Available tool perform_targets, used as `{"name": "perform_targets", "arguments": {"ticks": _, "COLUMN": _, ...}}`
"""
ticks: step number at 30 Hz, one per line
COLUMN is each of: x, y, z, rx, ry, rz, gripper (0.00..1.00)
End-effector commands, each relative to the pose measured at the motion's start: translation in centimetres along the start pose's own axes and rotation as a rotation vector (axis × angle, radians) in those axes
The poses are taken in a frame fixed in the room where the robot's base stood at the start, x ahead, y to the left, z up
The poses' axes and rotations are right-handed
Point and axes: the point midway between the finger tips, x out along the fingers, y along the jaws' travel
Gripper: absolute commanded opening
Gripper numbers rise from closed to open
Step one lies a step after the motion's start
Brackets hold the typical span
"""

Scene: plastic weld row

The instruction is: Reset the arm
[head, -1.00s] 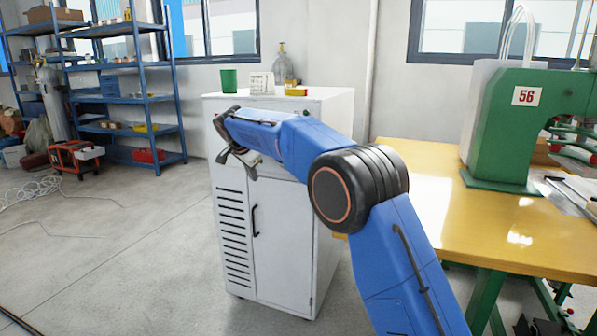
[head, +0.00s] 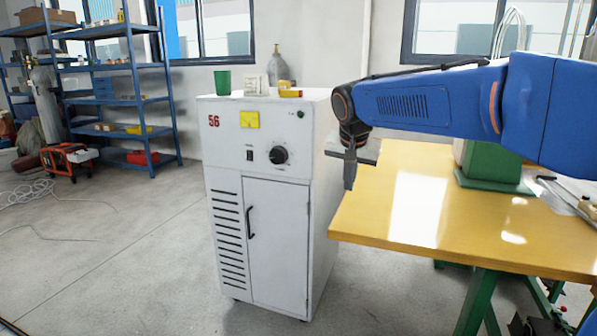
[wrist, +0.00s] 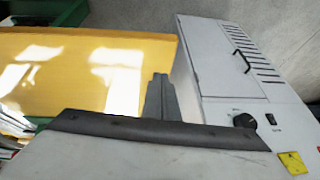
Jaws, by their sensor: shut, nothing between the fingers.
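My gripper (head: 350,172) hangs at the end of my blue arm in the head view, fingers pointing down. It is near the left edge of the yellow-topped table (head: 385,225) and to the right of the white cabinet's front panel. In the wrist view the shut fingers (wrist: 161,98) show as a dark narrow shape, with nothing held. The white cabinet (head: 275,240) has a black knob, a yellow meter and the red number 56. Its front shows at the right of the wrist view (wrist: 235,75), and the table (wrist: 85,70) at the left.
A green cup (head: 222,82), a small calendar (head: 255,84) and a yellow-and-red item (head: 289,91) stand on the cabinet. A green machine base (head: 495,172) stands on the table, partly behind my arm. Blue shelving (head: 125,100) is at the back left. The floor at left is mostly open.

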Motion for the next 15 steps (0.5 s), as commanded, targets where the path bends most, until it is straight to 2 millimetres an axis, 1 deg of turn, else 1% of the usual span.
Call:
{"name": "perform_targets", "arguments": {"ticks": 1, "x": -0.6, "y": 1.9, "z": 0.9, "rx": -0.011, "ry": -0.003, "rz": -0.001, "gripper": 0.00}}
{"name": "perform_targets", "arguments": {"ticks": 3, "x": -1.2, "y": 4.3, "z": 2.3, "rx": -0.037, "ry": -0.009, "rz": -0.002, "gripper": 0.00}}
{"name": "perform_targets", "arguments": {"ticks": 8, "x": -2.2, "y": 9.4, "z": 5.9, "rx": -0.092, "ry": -0.021, "rz": -0.008, "gripper": 0.00}}
{"name": "perform_targets", "arguments": {"ticks": 9, "x": -2.4, "y": 10.6, "z": 6.9, "rx": -0.105, "ry": -0.025, "rz": -0.009, "gripper": 0.00}}
{"name": "perform_targets", "arguments": {"ticks": 11, "x": -2.7, "y": 12.4, "z": 8.5, "rx": -0.127, "ry": -0.029, "rz": -0.012, "gripper": 0.00}}
{"name": "perform_targets", "arguments": {"ticks": 15, "x": -3.0, "y": 16.3, "z": 12.3, "rx": -0.174, "ry": -0.038, "rz": -0.018, "gripper": 0.00}}
